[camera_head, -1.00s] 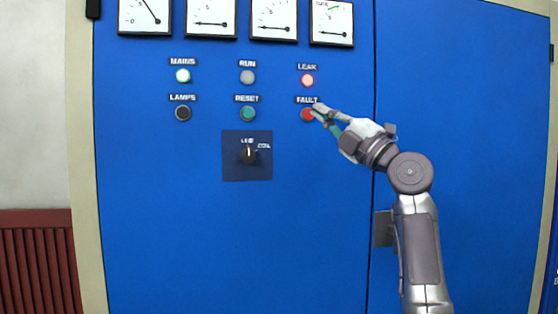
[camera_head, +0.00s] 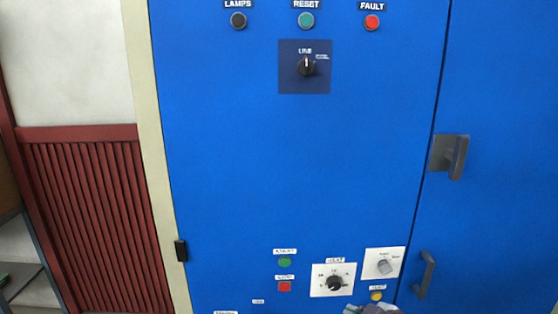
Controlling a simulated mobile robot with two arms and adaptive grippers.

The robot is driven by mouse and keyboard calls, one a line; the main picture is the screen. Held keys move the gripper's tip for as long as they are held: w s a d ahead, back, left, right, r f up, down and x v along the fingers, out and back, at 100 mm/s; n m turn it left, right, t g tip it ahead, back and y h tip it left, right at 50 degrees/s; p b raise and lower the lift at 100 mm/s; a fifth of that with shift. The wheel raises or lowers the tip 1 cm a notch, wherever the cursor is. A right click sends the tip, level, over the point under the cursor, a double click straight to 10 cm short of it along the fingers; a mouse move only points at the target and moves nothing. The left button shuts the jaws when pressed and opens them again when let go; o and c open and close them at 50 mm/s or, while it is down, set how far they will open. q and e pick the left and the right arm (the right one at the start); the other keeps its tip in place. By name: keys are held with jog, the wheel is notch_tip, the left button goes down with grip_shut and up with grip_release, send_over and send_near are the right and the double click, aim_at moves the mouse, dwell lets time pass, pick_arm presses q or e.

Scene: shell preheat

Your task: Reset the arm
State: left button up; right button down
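The blue cabinet front (camera_head: 300,170) fills most of the view. At the bottom edge, a small grey part of my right arm or gripper (camera_head: 372,309) shows just below a yellow button (camera_head: 376,296). Its fingers cannot be made out, so I cannot tell whether it is open or shut, and whether it touches the panel is also unclear. My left gripper is not in view.
At the top are the LAMPS (camera_head: 238,20), RESET (camera_head: 306,20) and red FAULT (camera_head: 372,22) buttons, with a rotary knob (camera_head: 306,66) below. Low down are green (camera_head: 285,262) and red (camera_head: 285,287) buttons and two dials. Handles (camera_head: 449,156) protrude at right.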

jog(key=s+d+f+m+g+h, duration=0.25)
jog(key=s+f+m, duration=0.35)
jog(key=s, duration=0.9)
jog(key=s+d+f+m+g+h, duration=0.15)
jog(key=s+f+m+g, duration=0.25)
jog(key=s+f, duration=0.7)
jog(key=s+f+g, duration=0.1)
jog(key=s+f, duration=0.2)
jog(key=f, duration=1)
jog(key=s+f+g, duration=0.1)
jog(key=s+f, duration=0.2)
jog(key=f, duration=0.9)
jog(key=s+d+f, duration=0.3)
jog(key=s+f, duration=1.1)
jog(key=s, duration=0.1)
jog(key=shift+s+f+n+g+h, duration=0.25)
jog(key=shift+s+n+g+h, duration=0.05)
jog(key=shift+g, duration=0.15)
jog(key=shift+s, duration=0.1)
